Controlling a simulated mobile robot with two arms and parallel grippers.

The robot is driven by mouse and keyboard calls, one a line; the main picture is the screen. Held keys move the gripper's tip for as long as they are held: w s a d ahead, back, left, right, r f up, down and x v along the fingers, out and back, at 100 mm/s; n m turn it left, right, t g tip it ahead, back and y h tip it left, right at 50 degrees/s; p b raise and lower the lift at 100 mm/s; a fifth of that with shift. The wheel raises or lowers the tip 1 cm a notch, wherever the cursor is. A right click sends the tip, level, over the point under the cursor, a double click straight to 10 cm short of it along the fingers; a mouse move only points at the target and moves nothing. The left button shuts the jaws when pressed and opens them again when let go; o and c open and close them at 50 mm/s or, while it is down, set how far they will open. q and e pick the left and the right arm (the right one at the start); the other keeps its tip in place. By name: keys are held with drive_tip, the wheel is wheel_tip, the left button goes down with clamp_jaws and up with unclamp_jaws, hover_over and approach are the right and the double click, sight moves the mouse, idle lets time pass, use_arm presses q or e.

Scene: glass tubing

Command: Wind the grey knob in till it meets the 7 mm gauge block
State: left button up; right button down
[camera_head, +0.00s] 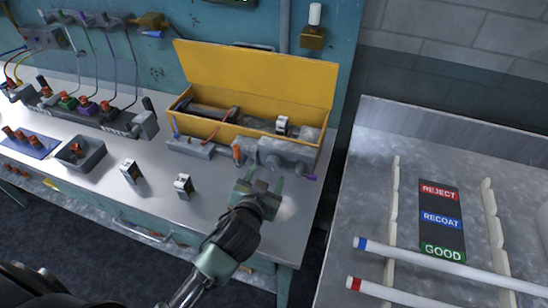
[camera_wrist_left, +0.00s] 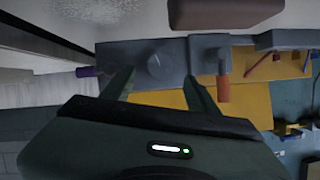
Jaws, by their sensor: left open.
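A grey fixture (camera_head: 290,151) sits at the right front of the yellow box, with an orange handle (camera_head: 237,154) at its left and a purple tip (camera_head: 308,177) at its right. In the left wrist view, a round grey knob (camera_wrist_left: 154,66) with a pale line shows on the fixture. My left gripper (camera_head: 262,180) is open just in front of the fixture. In the wrist view its fingers (camera_wrist_left: 160,88) stand either side of the knob, with no clear contact. Small grey-and-dark blocks stand on the bench (camera_head: 129,171) (camera_head: 183,186); I cannot read a 7 mm mark.
The open yellow box (camera_head: 255,75) holds dark parts and another small block (camera_head: 282,125). A grey tray (camera_head: 82,153) and a row of coloured connectors (camera_head: 86,109) are left. A separate table at right has glass tubes (camera_head: 450,269) and a REJECT/RECOAT/GOOD board (camera_head: 441,220).

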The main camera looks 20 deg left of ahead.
sight(272, 166)
use_arm(q)
drive_tip(key=x, duration=0.3)
drive_tip(key=shift+w+p, duration=0.2)
drive_tip(key=shift+p, duration=0.1)
drive_tip(key=shift+x, duration=1.15)
drive_tip(key=shift+w+f, duration=0.2)
drive_tip(key=shift+w, duration=0.15)
drive_tip(key=c, duration=1.2)
clamp_jaws()
use_arm(e)
drive_tip(key=s, duration=0.1)
drive_tip(key=s+r, duration=0.1)
drive_tip(key=s, duration=0.1)
drive_tip(key=shift+s+d, duration=0.15)
drive_tip(key=shift+d, duration=0.05)
